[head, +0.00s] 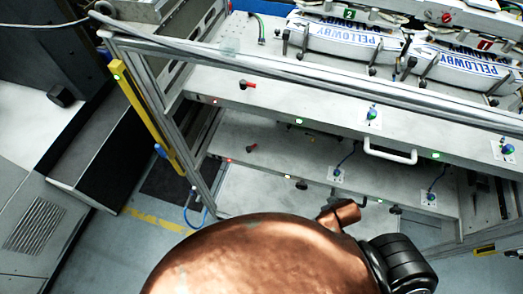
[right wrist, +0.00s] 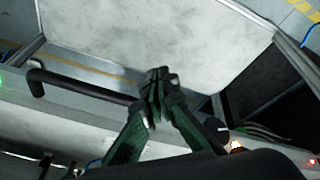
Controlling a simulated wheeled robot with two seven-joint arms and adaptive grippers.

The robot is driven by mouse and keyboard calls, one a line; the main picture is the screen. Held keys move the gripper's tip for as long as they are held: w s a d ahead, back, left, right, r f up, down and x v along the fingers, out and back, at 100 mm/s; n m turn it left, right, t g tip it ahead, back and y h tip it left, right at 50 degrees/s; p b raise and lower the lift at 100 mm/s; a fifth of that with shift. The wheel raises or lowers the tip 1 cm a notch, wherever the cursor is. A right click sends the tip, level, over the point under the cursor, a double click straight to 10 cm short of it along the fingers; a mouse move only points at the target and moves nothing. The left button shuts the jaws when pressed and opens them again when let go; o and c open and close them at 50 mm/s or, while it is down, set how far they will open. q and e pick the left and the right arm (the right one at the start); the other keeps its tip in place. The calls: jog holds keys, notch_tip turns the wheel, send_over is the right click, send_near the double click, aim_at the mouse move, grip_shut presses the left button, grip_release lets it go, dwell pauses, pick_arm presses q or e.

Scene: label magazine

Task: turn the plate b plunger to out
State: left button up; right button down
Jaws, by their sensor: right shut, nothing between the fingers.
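My right gripper (right wrist: 160,76) is shut and empty, its dark fingertips together in the middle of the right wrist view. It points toward a pale grey panel (right wrist: 165,35). A black bar with a bent end (right wrist: 70,88) lies left of the fingers; I cannot tell whether it touches them. In the head view, a small red-handled knob (head: 247,85) sits on the upper grey shelf front and a dark red one (head: 251,148) on the lower shelf. I cannot read which is the plate b plunger. The right gripper is hidden in the head view. My left gripper is not in view.
Blue-topped fittings (head: 372,113) stand on the shelves, with a white handle (head: 390,153) between them. Label magazines (head: 345,38) marked PELLOWBY fill the top right. A metal rail (head: 300,88) crosses the rack's front. A yellow post (head: 145,110) stands left; floor beyond is partly clear.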

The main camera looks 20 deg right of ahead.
jog(key=w+d+r+n+t+h, duration=0.1)
jog(key=w+d+r, duration=0.1)
jog(key=d+r, duration=0.1)
jog(key=w+d+r+n+t+h, duration=0.2)
jog(key=w+d+r, duration=0.1)
jog(key=r, duration=0.1)
jog(key=w+d+r+n+t+h, duration=0.1)
jog(key=w+d+r+h, duration=0.1)
jog(key=w+r, duration=0.1)
jog(key=shift+d+r+t, duration=0.3)
jog(key=shift+d+r, duration=0.1)
jog(key=shift+r, duration=0.45)
jog(key=w+r+n+t+h, duration=0.1)
jog(key=w+r+n+t, duration=0.2)
jog(key=w+r+n, duration=0.2)
jog(key=w+a+r+n+t+y, duration=0.2)
jog(key=w+a+n+t, duration=0.15)
jog(key=a+n, duration=0.3)
jog(key=w+a+r+n+t+y, duration=0.25)
jog(key=w+a+n, duration=0.2)
jog(key=n, duration=0.35)
jog(key=n+g+y, duration=0.3)
jog(key=n+y, duration=0.4)
jog(key=n, duration=0.8)
send_near(255, 147)
jog(key=x, duration=0.6)
jog(key=shift+w, duration=0.25)
